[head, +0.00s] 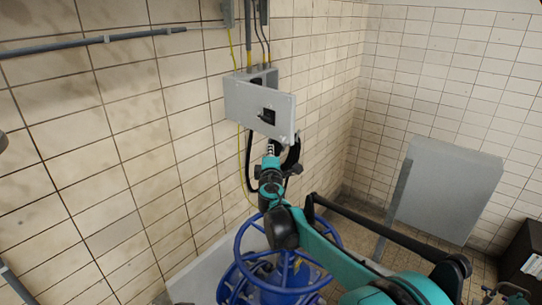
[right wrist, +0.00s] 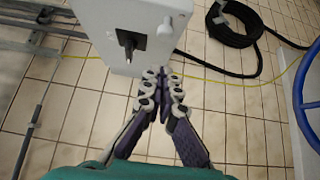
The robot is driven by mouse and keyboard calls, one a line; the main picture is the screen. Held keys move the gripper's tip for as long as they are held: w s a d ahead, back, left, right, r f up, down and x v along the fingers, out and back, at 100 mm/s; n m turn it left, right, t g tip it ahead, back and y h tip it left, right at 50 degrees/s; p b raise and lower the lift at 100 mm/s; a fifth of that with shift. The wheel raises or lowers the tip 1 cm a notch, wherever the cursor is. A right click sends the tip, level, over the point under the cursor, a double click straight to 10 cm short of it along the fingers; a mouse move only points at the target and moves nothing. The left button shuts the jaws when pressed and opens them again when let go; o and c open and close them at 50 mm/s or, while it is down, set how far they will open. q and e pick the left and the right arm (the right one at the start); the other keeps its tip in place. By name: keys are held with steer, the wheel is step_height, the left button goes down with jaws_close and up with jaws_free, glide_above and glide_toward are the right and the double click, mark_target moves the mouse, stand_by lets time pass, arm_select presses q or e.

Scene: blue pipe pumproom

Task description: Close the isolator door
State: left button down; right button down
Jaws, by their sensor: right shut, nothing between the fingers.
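The isolator is a grey box (head: 271,76) on the tiled wall. Its door (head: 243,101) is a flat grey panel with a black handle (head: 267,115). The door stands ajar, with a gap to the box showing along the top. In the right wrist view the door (right wrist: 101,20) fills the upper middle, with its black handle (right wrist: 130,42). My right gripper (head: 273,150) is shut and empty, just below the door's lower right part. Its fingertips (right wrist: 163,72) are close to the door's lower edge; whether they touch I cannot tell. My left gripper is not in view.
A black hose (right wrist: 236,40) hangs beside and below the box. A blue handwheel (head: 240,262) stands below my right arm. A grey panel (head: 446,190) stands at right. A yellow-green wire (head: 239,160) and grey conduits (head: 90,41) run along the wall.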

mark_target(278, 139)
steer(key=w+d, duration=0.1)
steer(key=w+d+p, duration=0.1)
steer(key=w, duration=0.2)
steer(key=shift+w+d, duration=0.1)
steer(key=shift+d, duration=0.3)
steer(key=shift+r, duration=0.1)
